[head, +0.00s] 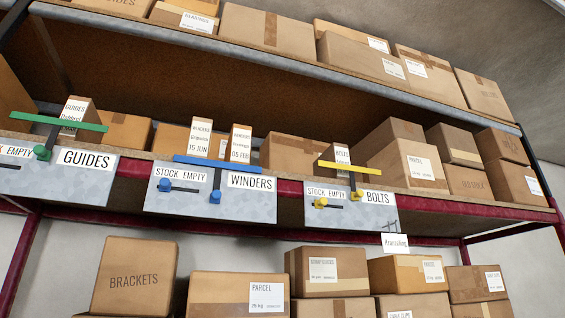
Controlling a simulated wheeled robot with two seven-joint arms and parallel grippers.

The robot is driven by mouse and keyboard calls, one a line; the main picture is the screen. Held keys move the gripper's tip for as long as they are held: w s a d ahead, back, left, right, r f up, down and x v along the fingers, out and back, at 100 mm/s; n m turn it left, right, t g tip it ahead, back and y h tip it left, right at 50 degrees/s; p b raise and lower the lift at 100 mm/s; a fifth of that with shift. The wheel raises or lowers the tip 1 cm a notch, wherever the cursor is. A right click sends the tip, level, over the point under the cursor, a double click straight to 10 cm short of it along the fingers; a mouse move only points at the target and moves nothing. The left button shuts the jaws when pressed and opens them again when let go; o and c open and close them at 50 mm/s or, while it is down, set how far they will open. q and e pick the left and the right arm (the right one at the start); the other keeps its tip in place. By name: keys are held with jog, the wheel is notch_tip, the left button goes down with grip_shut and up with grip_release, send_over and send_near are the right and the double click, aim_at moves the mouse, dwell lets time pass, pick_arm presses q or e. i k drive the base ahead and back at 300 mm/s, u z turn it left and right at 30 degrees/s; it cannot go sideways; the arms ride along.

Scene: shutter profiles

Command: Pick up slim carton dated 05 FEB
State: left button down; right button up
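The slim carton marked WINDERS and 05 FEB (241,145) stands upright on the middle shelf, behind the blue bar above the WINDERS sign. A similar slim carton marked WINDERS and 15 JUN (200,138) stands just to its left, with a small gap between them. The blue bar (218,167) crosses in front of the lower part of both cartons. Neither of my grippers shows in the head view.
The grey WINDERS panel (212,207) carries blue knobs and a STOCK EMPTY label. A green bar (60,121) and a yellow bar (348,168) cross neighbouring slots. Brown boxes (292,152) stand behind and to the right. The upper shelf edge (250,57) runs above.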

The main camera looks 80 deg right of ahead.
aim_at(238, 149)
jog(key=z, duration=1.75)
jog(key=k, duration=0.05)
jog(key=u, duration=0.05)
